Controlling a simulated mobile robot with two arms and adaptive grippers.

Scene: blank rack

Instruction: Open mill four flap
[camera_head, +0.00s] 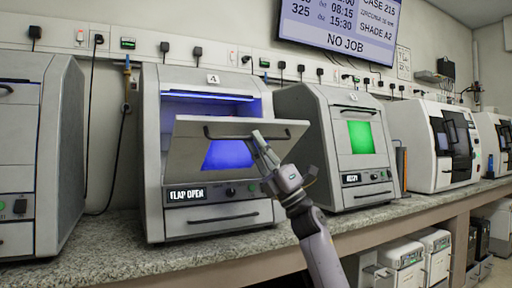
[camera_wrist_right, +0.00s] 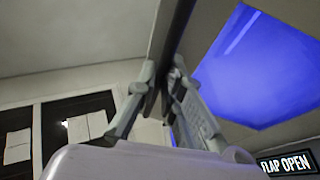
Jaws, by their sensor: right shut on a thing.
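Mill four (camera_head: 152,150), a grey machine with a "4" label, stands on the counter left of centre. Its flap (camera_head: 185,130) is raised and tilted outward, with blue light showing above it and through its window. Its display (camera_head: 187,194) reads "FLAP OPEN". My right gripper (camera_head: 262,142) is at the right part of the flap's dark bar handle (camera_head: 225,135), shut on it. In the right wrist view, the fingers (camera_wrist_right: 165,95) sit on both sides of the dark handle bar (camera_wrist_right: 172,45), with the blue window beside them. My left gripper is not in view.
Another mill (camera_head: 335,140) with a green window and a "READY" display stands close on the right. A grey machine (camera_head: 40,150) stands on the left. The granite counter (camera_head: 110,240) has a free strip in front. A wall screen (camera_head: 340,28) reads "NO JOB".

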